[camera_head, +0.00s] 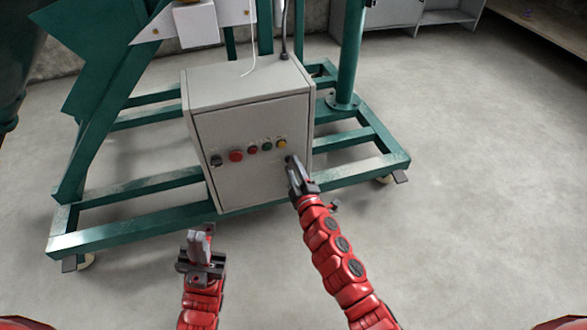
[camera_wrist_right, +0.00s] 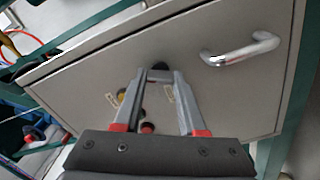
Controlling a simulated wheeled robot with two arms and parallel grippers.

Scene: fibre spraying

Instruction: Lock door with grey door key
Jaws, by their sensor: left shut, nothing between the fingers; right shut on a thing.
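The door (camera_head: 246,150) of the light grey control box is closed against its frame in the head view. It also fills much of the right wrist view (camera_wrist_right: 90,65). My right gripper (camera_head: 291,163) is at the right side of the door, below the yellow button. In the right wrist view its fingertips (camera_wrist_right: 159,76) come together on a small piece, the grey door key, mostly hidden by the fingers. A dark round spot (camera_wrist_right: 160,65) shows on the door just beyond the tips. I cannot tell how deep the key sits. My left gripper (camera_head: 199,240) is shut and empty, in front of the box.
A row of several buttons (camera_head: 236,155) and a switch crosses the door. A chrome handle (camera_wrist_right: 240,50) shows beside the fingertips in the right wrist view. The green steel frame (camera_head: 150,220) surrounds the box's base. The floor at right is clear.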

